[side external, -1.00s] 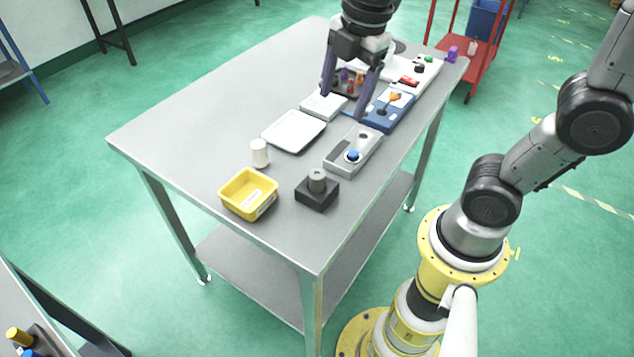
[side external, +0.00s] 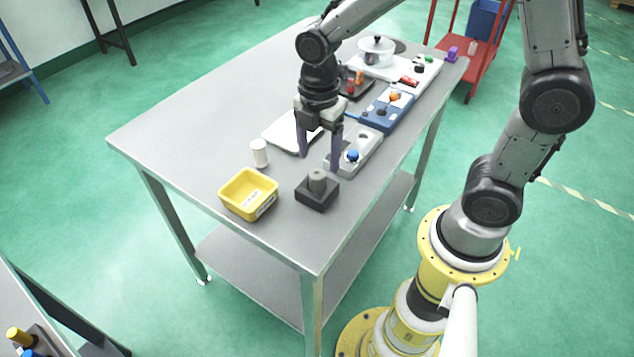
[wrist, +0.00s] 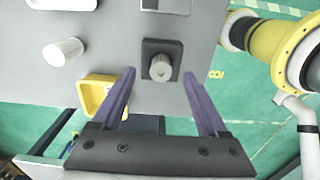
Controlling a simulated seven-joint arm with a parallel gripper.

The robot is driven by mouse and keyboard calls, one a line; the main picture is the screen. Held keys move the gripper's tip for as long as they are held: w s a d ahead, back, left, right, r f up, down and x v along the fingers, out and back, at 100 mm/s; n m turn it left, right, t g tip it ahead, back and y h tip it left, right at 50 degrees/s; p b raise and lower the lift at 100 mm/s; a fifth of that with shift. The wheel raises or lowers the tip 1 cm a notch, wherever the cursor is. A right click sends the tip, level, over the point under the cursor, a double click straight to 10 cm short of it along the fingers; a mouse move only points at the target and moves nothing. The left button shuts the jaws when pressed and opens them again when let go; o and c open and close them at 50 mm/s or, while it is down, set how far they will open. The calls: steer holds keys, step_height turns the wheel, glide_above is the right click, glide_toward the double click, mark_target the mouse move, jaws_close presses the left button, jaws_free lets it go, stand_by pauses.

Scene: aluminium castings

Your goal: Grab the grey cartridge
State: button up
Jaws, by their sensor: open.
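The grey cartridge (side external: 317,179) is a short cylinder standing upright in a dark square block (side external: 316,198) near the table's front corner. In the wrist view the cartridge (wrist: 160,67) shows a ridged side and sits in its dark block (wrist: 162,49), ahead of the fingertips and roughly between their lines. My gripper (side external: 318,163) is open and empty, with two purple fingers pointing down, above and just behind the cartridge. In the wrist view my gripper (wrist: 160,72) has its fingers spread wide, touching nothing that I can see.
A yellow bin (side external: 248,194) and a white cylinder (side external: 259,152) stand left of the block. A grey tray with a blue knob (side external: 352,156) lies close behind to the right. A white tray (side external: 280,132), a blue tray (side external: 388,112) and a pot (side external: 376,52) are farther back.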

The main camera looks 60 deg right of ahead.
mark_target(317, 173)
steer(key=shift+s+a+f, duration=0.1)
steer(key=shift+a+f, duration=0.1)
steer(key=shift+f, duration=1.1)
steer(key=shift+a+f, duration=0.2)
steer(key=shift+f, duration=1.1)
jaws_close()
